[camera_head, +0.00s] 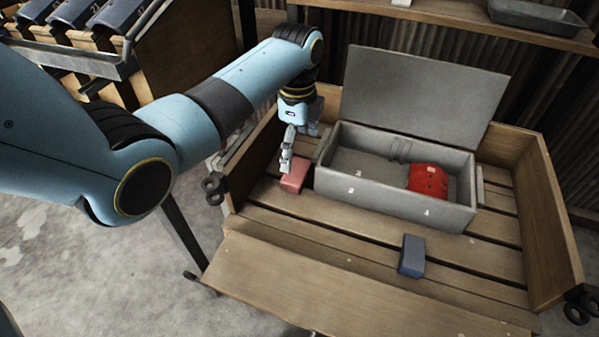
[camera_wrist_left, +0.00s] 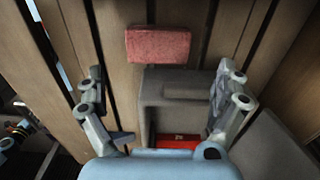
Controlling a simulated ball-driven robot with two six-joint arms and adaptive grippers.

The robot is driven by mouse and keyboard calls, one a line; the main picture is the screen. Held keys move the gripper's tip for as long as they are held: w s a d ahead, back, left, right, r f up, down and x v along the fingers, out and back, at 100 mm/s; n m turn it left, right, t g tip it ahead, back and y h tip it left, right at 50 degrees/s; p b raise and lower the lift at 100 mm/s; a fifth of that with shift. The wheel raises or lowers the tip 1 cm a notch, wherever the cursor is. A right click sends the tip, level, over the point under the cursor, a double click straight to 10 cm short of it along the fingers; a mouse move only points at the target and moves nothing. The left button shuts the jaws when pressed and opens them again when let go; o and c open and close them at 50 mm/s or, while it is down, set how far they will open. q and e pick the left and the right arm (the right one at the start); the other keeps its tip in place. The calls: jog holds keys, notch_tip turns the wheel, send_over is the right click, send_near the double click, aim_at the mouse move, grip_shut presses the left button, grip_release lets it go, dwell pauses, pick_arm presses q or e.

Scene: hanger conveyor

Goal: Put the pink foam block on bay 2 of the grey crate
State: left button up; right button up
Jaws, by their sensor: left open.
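The pink foam block (camera_head: 296,174) lies on the slatted wooden floor just left of the grey crate (camera_head: 395,199). In the left wrist view the block (camera_wrist_left: 158,45) lies beyond my fingertips, with the crate wall (camera_wrist_left: 152,112) nearer. The crate's lid stands open at the back. A red object (camera_head: 428,181) sits in the crate's right part; the left part looks empty. Small white marks on the crate are too small to read. My left gripper (camera_head: 288,158) is open and empty, close by the block in the head view; in the left wrist view its fingers (camera_wrist_left: 168,134) are spread. My right gripper is out of view.
A dark blue block (camera_head: 412,256) lies on the slats in front of the crate. A wooden cart with raised sides (camera_head: 553,220) surrounds everything. A shelf with a metal tray (camera_head: 537,16) is behind. Slats left of the blue block are clear.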

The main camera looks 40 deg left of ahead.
aim_at(297, 170)
pick_arm(q)
notch_tip(297, 170, down, 2)
jog(key=shift+f, duration=0.25)
jog(key=shift+f+b, duration=0.45)
jog(key=shift+f, duration=0.05)
jog(key=f+b, duration=0.1)
jog(key=f, duration=0.3)
jog(key=shift+s, duration=0.2)
jog(key=shift+f+b, duration=0.2)
jog(key=shift+b, duration=0.1)
jog(key=shift+r, duration=0.1)
jog(key=c, duration=0.6)
jog(key=shift+c, duration=0.2)
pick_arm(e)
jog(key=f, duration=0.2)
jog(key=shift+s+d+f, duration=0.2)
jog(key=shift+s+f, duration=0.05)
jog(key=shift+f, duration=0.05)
